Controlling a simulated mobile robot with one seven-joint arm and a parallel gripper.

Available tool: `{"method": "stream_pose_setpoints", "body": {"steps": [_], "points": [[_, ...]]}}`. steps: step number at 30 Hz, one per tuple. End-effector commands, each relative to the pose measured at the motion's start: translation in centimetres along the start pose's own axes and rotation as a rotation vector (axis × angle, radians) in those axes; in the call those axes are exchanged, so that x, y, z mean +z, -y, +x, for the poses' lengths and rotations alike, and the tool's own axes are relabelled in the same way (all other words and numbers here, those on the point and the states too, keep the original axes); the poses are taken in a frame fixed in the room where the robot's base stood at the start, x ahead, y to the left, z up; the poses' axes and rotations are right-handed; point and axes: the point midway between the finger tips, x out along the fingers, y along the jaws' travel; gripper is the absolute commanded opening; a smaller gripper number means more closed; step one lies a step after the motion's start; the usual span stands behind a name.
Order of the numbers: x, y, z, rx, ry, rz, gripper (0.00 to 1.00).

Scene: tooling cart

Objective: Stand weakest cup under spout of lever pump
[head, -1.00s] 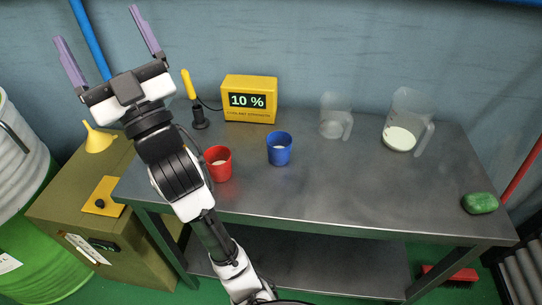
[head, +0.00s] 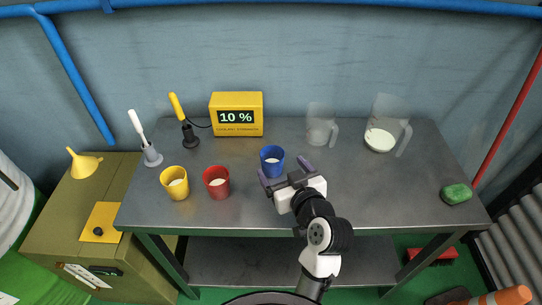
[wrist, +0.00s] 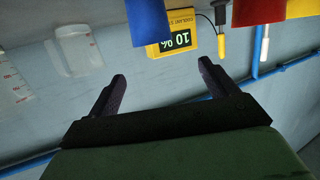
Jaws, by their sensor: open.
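Three cups stand upright on the steel table: yellow (head: 176,186), red (head: 216,185) and blue (head: 272,165), each with pale liquid inside. Nothing visible marks which is weakest. My gripper (head: 285,173) is open and empty at the near side of the blue cup. In the wrist view, which looks upside down, the blue cup (wrist: 149,22) is beyond the fingertips (wrist: 162,72), not clasped; parts of the red cup (wrist: 256,10) and yellow cup (wrist: 300,8) show at the top edge. I cannot make out a lever pump or its spout.
A yellow meter (head: 237,115) reads 10 % behind the cups, beside a yellow-handled probe (head: 177,106) in a black stand. A white-handled tool (head: 138,125) stands left.

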Motion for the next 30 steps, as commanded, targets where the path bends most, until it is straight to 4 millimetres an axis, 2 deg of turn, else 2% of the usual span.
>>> {"method": "stream_pose_setpoints", "body": {"steps": [3, 8, 19, 24, 30], "points": [[1.8, -0.8, -1.5, -0.002, 0.052, 0.024, 0.85], [2.7, -0.8, -1.2, -0.010, 0.063, 0.024, 0.85], [2.9, -0.7, 1.3, -0.008, 0.060, 0.022, 0.85], [2.4, -0.7, 4.6, -0.010, 0.064, 0.026, 0.85], [2.5, -0.7, 6.7, -0.008, 0.064, 0.027, 0.85]]}}
